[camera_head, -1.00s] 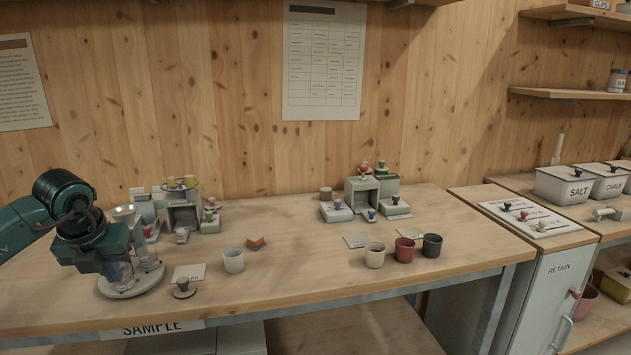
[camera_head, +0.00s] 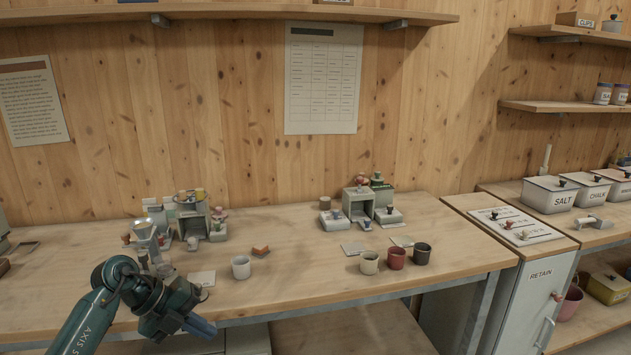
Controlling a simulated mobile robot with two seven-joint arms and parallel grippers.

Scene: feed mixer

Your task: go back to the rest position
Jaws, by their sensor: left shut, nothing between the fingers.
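My left gripper (camera_head: 200,328) is at the lower left, in front of the workbench (camera_head: 300,289) at about the height of its front edge. Its fingers are together and hold nothing. The dark green left arm comes in from the lower left corner. It covers part of the bench front and part of the funnel stand (camera_head: 143,235) behind it. My right gripper is not in view.
A white cup (camera_head: 240,267) and an orange-brown block (camera_head: 260,252) stand near the arm. Cream (camera_head: 369,263), red (camera_head: 396,259) and black (camera_head: 421,254) cups stand farther right. Two grey devices stand at the back. The bench middle is mostly clear.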

